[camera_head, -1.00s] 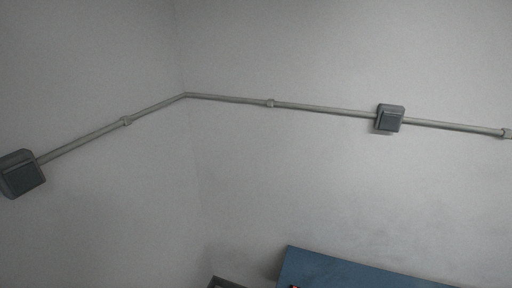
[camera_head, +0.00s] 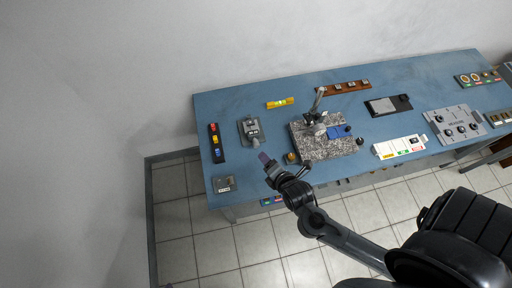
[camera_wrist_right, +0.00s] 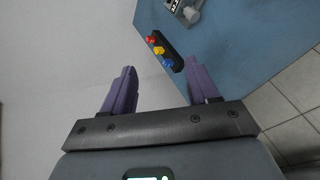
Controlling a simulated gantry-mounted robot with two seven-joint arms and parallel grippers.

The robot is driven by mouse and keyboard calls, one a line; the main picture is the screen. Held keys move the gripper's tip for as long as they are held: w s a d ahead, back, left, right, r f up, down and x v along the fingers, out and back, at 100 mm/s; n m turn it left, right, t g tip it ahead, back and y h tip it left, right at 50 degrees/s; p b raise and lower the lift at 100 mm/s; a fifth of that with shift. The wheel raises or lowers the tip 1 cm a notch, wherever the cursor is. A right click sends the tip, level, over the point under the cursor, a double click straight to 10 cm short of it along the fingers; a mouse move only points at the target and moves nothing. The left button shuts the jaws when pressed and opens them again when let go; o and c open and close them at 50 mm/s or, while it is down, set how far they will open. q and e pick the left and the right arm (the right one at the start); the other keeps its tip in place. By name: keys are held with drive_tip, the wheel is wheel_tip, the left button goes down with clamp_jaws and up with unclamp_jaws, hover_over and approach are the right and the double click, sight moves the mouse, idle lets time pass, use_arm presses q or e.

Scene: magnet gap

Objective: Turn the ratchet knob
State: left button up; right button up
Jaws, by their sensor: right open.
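A grey speckled stone plate (camera_head: 313,149) lies on the blue bench, carrying a metal stand (camera_head: 317,112) and a blue part (camera_head: 339,131). A small brass-coloured knob (camera_head: 290,158) shows at its front left corner and a dark round one (camera_head: 360,141) at its right. I cannot tell which part is the ratchet knob. My right gripper (camera_head: 267,162) is above the bench's front left area, left of the plate and apart from it. In the right wrist view its purple fingers (camera_wrist_right: 160,85) are spread and empty. My left gripper is not in view.
The blue bench (camera_head: 225,105) also holds a strip of red, yellow and blue knobs (camera_head: 215,142), a grey fixture (camera_head: 251,130), a yellow level (camera_head: 281,103) and a grey control panel (camera_head: 457,124). Tiled floor lies in front.

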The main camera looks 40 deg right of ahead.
sight(257, 147)
drive_tip(key=w+d+f+n+t+h+b, duration=0.1)
drive_tip(key=f+n+h+b, duration=0.1)
drive_tip(key=f+b, duration=0.3)
drive_tip(key=w+d+f+n+t+h+b, duration=0.1)
drive_tip(key=f+n+b, duration=0.3)
drive_tip(key=f, duration=0.4)
drive_tip(key=w+d+f+n+t+h+b, duration=0.1)
drive_tip(key=d+f+n+t+h+b, duration=0.1)
drive_tip(key=f+n+b, duration=0.2)
drive_tip(key=shift+w+f+h+b, duration=0.2)
drive_tip(key=shift+f+h+b, duration=0.1)
drive_tip(key=shift+f+b, duration=1.15)
drive_tip(key=w+f+b, duration=0.1)
drive_tip(key=b, duration=0.1)
drive_tip(key=w+a+f+t+b, duration=0.1)
drive_tip(key=b, duration=0.1)
drive_tip(key=shift+w+f, duration=0.1)
drive_tip(key=shift+w, duration=0.25)
drive_tip(key=shift+w+d+b, duration=0.15)
drive_tip(key=shift+w+b, duration=0.25)
drive_tip(key=shift+w, duration=0.15)
drive_tip(key=b+x, duration=0.1)
drive_tip(key=x, duration=0.9)
drive_tip(key=shift+w+b, duration=0.3)
drive_tip(key=shift+c, duration=0.3)
drive_tip(key=c, duration=1)
